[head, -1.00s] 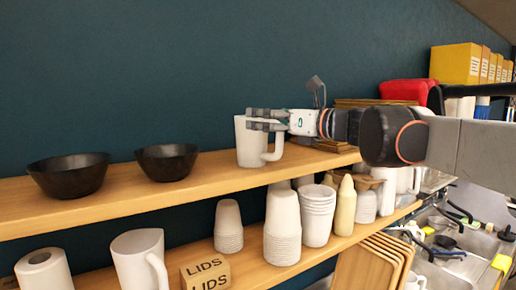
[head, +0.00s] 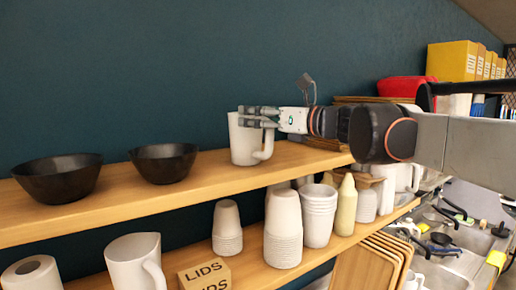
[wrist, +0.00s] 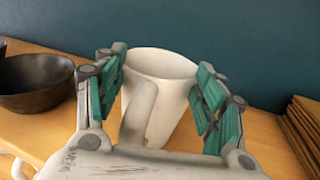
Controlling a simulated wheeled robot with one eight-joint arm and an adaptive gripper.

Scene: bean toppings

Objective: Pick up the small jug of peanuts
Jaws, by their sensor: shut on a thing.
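A small white jug (head: 242,142) with a handle is at the right part of the upper wooden shelf. My gripper (head: 259,117) reaches it from the right, with its fingers at the jug's upper part. In the wrist view the jug (wrist: 160,95) is between the two green-padded fingers of my gripper (wrist: 160,88), its handle toward the camera. The fingers are shut on the jug near its rim. The jug is upright and looks to be at or just above the shelf; I cannot tell which. Its contents are not visible.
Two black bowls (head: 57,178) (head: 164,163) stand left of the jug on the upper shelf (head: 120,202). Brown boards (head: 330,143) lie to its right. The lower shelf holds cup stacks (head: 283,228), a larger white jug (head: 135,264) and a LIDS box (head: 205,275). The wall is close behind.

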